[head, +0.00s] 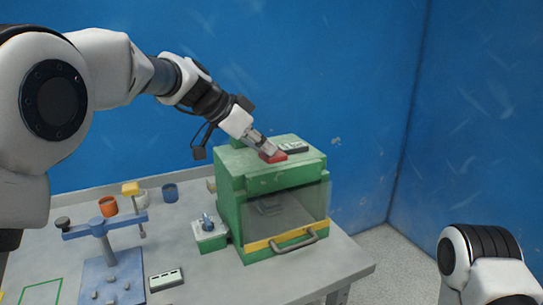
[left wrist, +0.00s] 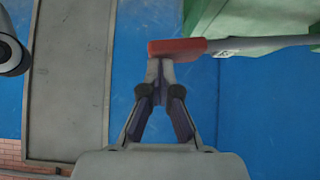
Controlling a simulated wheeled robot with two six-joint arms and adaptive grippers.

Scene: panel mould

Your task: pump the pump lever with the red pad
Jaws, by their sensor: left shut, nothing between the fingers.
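The red pad (head: 274,156) sits on top of the green machine (head: 255,183), near the middle of its top. In the left wrist view the red pad (left wrist: 178,48) is at the end of a grey lever bar (left wrist: 270,43) that runs off to the right. My left gripper (head: 268,148) is shut and empty, with its tips at the red pad. In the left wrist view the tips (left wrist: 160,68) meet the pad's edge or sit very close to it; I cannot tell whether they touch. The lever is mostly hidden in the head view. My right gripper is out of view.
The machine has a clear front guard (head: 288,210) and a grey handle (head: 296,241). A small green box with a blue knob (head: 208,222) stands to its left. A blue stand (head: 105,245), an orange cup (head: 108,206) and a blue cup (head: 170,191) are further left. Blue walls rise behind.

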